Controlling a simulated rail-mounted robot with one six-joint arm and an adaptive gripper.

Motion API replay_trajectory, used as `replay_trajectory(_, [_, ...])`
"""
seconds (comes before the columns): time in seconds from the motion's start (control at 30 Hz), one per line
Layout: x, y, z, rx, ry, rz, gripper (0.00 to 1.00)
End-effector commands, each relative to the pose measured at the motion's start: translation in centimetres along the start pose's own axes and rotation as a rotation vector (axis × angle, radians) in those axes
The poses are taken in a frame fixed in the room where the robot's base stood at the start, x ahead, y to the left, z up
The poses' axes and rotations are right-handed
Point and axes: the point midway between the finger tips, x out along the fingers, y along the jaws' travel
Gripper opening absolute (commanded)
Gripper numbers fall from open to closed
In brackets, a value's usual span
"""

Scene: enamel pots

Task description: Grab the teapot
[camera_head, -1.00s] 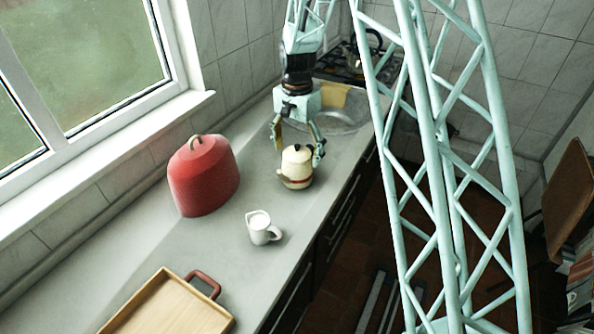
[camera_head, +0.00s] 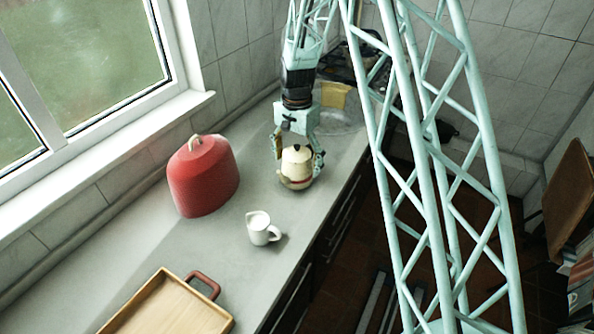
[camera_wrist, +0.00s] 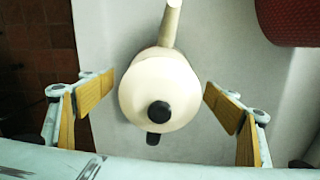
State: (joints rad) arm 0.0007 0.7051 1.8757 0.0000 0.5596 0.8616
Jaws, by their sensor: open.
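The teapot (camera_head: 295,166) is cream with a dark lid knob and a reddish band low on its body. It stands upright on the grey counter. In the wrist view the teapot (camera_wrist: 160,92) is seen from above, its spout pointing to the top of the picture. My gripper (camera_head: 298,158) is open around it, lowered from behind. In the wrist view my gripper (camera_wrist: 164,92) has one wooden-padded finger on each side of the teapot, with a gap of bare counter on both sides. Neither finger touches it.
A red domed cover (camera_head: 203,176) stands to the left, and a small white jug (camera_head: 262,229) stands in front. A wooden tray (camera_head: 168,306) with a red-brown handle lies at the near edge. A sink with a yellow cloth (camera_head: 334,94) is behind. The counter's front edge is close on the right.

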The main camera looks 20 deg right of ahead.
Motion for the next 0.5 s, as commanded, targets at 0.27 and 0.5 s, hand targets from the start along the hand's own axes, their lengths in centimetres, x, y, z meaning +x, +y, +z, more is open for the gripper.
replay_trajectory(0.27, [3.0,0.0,0.1,0.000,-0.001,0.001,0.82])
replay_trajectory(0.5, [4.0,0.0,0.1,0.000,-0.001,0.001,0.82])
